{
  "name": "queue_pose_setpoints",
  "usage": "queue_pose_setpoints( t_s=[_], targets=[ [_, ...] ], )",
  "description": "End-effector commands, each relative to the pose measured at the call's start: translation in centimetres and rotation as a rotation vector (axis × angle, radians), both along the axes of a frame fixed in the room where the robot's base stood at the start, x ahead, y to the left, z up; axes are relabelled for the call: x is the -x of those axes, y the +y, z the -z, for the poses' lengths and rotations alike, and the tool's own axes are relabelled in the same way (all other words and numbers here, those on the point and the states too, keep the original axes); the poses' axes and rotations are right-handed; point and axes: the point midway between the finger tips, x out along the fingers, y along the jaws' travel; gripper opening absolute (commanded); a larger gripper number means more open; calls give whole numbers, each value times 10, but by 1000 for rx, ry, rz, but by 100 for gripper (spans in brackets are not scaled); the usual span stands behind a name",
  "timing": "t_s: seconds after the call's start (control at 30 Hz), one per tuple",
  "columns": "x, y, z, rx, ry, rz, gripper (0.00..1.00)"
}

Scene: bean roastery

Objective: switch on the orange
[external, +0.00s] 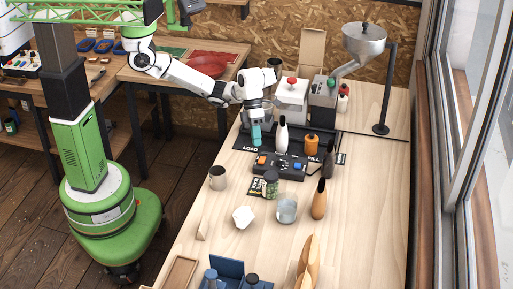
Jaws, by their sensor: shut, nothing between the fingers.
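A black control box (280,168) sits on the wooden table, with an orange switch (262,160) at its left end and a blue switch (298,166) at its right end. Whether the orange switch is on or off is too small to tell. My gripper (255,142) has teal fingertips, points down and is shut and empty. It is a little behind and to the left of the orange switch in the picture, near the "LOAD" lettering. I cannot tell its exact height above the surface.
A grey cup (217,178), a glass (287,208) and a brown bottle (319,200) are nearby. The table's right side is clear.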

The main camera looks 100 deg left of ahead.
Motion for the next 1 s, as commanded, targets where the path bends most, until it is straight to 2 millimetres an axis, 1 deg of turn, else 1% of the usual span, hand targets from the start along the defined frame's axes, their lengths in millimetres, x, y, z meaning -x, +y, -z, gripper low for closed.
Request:
queue_pose_setpoints(
  t_s=[0.03, 0.1, 0.3, 0.4, 0.5, 0.67, 1.0],
  targets=[
    [-3, 9, 2, -48, -7, 61, 0],
    [-4, 21, 1, -109, -9, 157, 0],
    [-5, 57, -3, -254, 18, 389, 0],
    [-5, 72, -5, -299, 38, 467, 0],
    [-4, 83, -8, -327, 54, 519, 0],
    [-4, 90, -11, -343, 64, 555, 0],
    [-3, 90, -10, -344, 65, 558, 0]
  ],
)
